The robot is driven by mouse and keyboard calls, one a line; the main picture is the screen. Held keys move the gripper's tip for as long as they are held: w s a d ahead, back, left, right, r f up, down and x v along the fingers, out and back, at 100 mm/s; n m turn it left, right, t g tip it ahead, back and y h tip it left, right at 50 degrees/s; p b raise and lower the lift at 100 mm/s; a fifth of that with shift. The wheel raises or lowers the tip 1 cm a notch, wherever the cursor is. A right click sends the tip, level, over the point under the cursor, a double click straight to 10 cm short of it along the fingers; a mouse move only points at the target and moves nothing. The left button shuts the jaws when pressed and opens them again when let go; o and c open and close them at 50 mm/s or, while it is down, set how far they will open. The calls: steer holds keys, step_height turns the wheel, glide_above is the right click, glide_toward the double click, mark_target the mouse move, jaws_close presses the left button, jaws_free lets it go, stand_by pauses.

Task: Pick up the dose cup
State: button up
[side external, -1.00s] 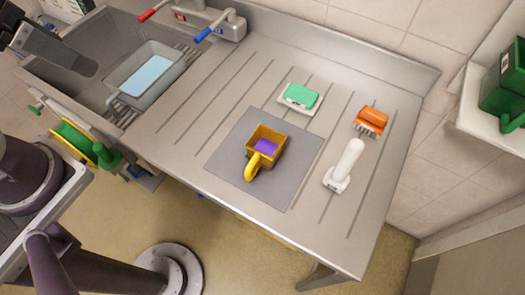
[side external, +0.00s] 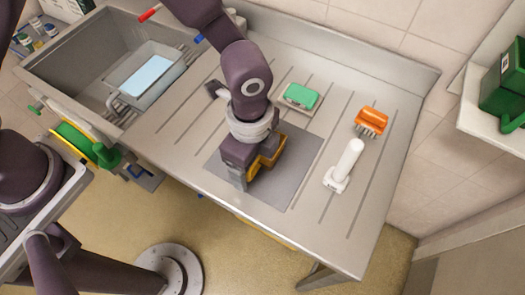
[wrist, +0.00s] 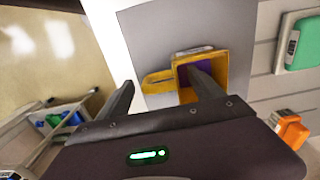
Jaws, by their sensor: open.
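The dose cup appears to be the square yellow cup (side external: 270,158) with a side handle, resting on a grey mat (side external: 292,185) on the metal drainboard. Purple contents show inside the cup (wrist: 222,65) in the wrist view. My gripper (wrist: 162,78) is open, and its two fingers point toward the cup's handle side. The handle shows between the fingers in the wrist view, and one fingertip overlaps the cup's opening. In the side view my gripper (side external: 240,178) covers most of the cup and its handle. I cannot tell whether the fingers touch it.
A sink with a grey tub (side external: 146,82) is at the left.

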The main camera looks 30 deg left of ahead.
steer(key=shift+f, duration=0.7)
steer(key=shift+c, duration=0.5)
jaws_close()
steer(key=shift+r, duration=0.1)
